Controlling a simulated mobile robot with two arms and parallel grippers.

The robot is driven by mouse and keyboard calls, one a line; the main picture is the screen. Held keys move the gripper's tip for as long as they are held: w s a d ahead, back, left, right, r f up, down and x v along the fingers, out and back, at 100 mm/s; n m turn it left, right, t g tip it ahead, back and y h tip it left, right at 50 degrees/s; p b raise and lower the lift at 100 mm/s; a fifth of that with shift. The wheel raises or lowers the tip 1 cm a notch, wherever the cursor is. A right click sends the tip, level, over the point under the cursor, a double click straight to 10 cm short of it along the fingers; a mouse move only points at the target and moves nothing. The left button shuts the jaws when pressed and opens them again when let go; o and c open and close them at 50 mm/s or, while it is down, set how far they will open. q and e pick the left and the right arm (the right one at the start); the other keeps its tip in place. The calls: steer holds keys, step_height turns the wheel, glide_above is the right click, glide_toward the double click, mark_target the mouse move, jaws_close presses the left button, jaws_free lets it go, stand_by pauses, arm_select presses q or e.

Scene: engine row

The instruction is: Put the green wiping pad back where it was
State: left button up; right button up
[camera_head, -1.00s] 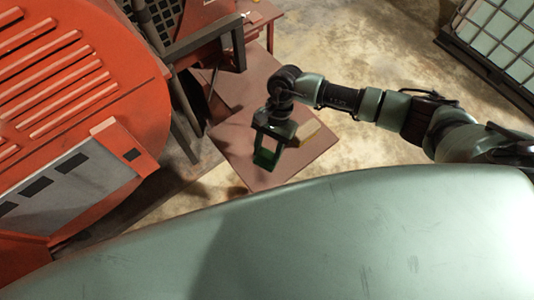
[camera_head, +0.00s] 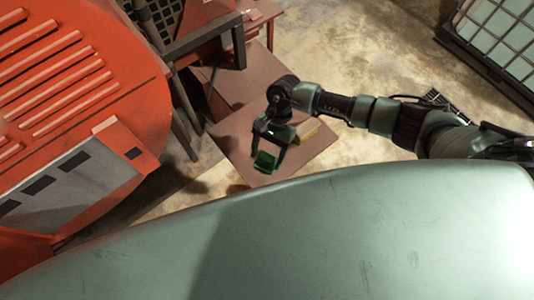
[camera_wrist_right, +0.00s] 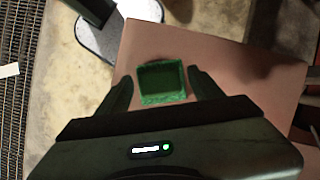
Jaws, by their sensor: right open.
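The green wiping pad (camera_head: 265,160) lies on the brown-red table top near its front corner in the head view. In the right wrist view the pad (camera_wrist_right: 162,82) sits between the two fingers, with a darker middle and a bright green edge. My right gripper (camera_head: 267,162) is open above and around the pad. In the wrist view its fingertips (camera_wrist_right: 160,75) stand on either side with a gap to the pad. I cannot tell how high the fingers are above the table. My left gripper is not in view.
The table top (camera_head: 232,135) is mostly bare around the pad. A large orange-red machine (camera_head: 60,100) stands at the left. A caged pale tank (camera_head: 500,40) stands at the upper right.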

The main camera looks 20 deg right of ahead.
steer(key=shift+r, duration=0.1)
steer(key=b+v, duration=0.4)
steer(key=v, duration=0.8)
steer(key=shift+b, duration=0.4)
